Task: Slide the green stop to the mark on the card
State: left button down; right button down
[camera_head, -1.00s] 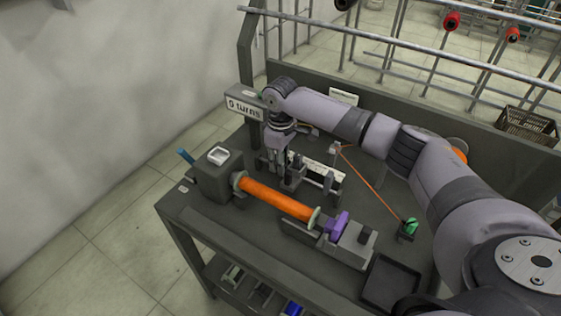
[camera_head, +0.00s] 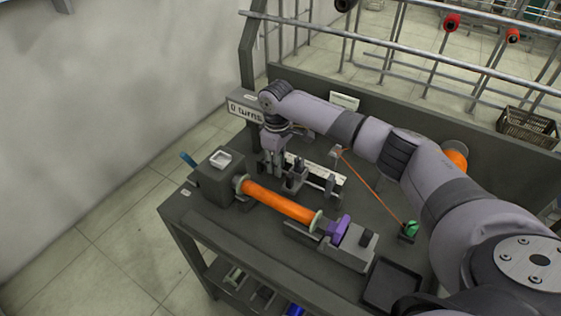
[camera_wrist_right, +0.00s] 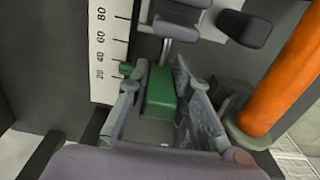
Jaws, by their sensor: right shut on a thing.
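The green stop (camera_wrist_right: 160,92) is a small block between the fingers of my right gripper (camera_wrist_right: 157,80) in the right wrist view. The fingers are shut on its sides. A green pointer (camera_wrist_right: 126,69) beside it lies at the white scale (camera_wrist_right: 101,40), between 20 and 40. In the head view my right gripper (camera_head: 273,165) points down near the left end of the scale (camera_head: 326,174), and the stop cannot be made out there. A small white card (camera_head: 344,101) is at the back panel; its writing is too small to read. My left gripper is not in view.
An orange-wound bobbin (camera_head: 280,204) lies in front of the scale, with a purple part (camera_head: 338,228) at its right end. Orange thread runs from a guide (camera_head: 336,153) to a green part (camera_head: 411,229). The sign (camera_head: 246,110) reads "0 turns". An empty dark tray (camera_head: 391,285) is at front right.

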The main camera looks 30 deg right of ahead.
jog(key=shift+w+a, duration=0.5)
jog(key=shift+w, duration=0.4)
jog(key=c, duration=1.9)
grip_release()
jog(key=shift+s, duration=0.1)
jog(key=shift+o, duration=0.9)
jog(key=shift+s+d+r, duration=0.1)
jog(key=shift+s+d, duration=0.1)
jog(key=shift+a, duration=0.1)
jog(key=shift+w, duration=0.1)
notch_tip(320, 180, up, 12)
